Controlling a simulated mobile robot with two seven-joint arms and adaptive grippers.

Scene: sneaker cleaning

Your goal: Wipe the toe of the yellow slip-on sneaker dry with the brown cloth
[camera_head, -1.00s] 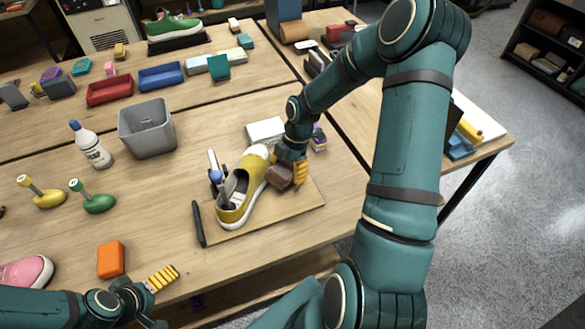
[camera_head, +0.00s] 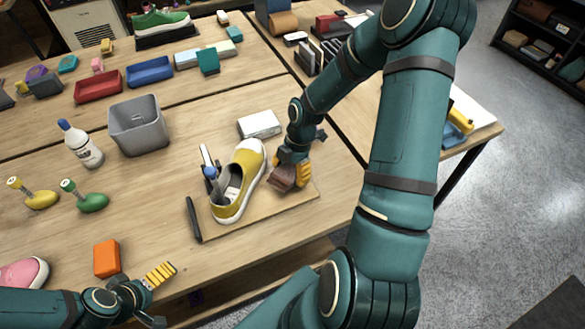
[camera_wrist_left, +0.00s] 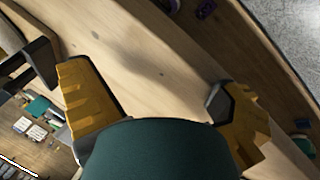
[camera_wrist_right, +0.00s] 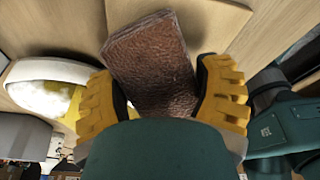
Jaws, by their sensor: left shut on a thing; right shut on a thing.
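The yellow slip-on sneaker (camera_head: 252,176) lies on a thin wooden board (camera_head: 262,207), its white toe pointing to the back right. Grey and blue tools stand in or behind its opening. My right gripper (camera_head: 296,172) is shut on the folded brown cloth (camera_head: 283,178), to the right of the sneaker, with a small gap between them. In the right wrist view the cloth (camera_wrist_right: 152,62) sits between both yellow fingers, and part of the sneaker (camera_wrist_right: 50,85) shows at left. My left gripper (camera_head: 158,297) is near the table's front edge, fingers wide apart, with nothing visible between them.
A black bar (camera_head: 194,219) lies along the board's left edge. A white block (camera_head: 259,124) is behind the toe. An orange block (camera_head: 107,259) sits near my left gripper.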

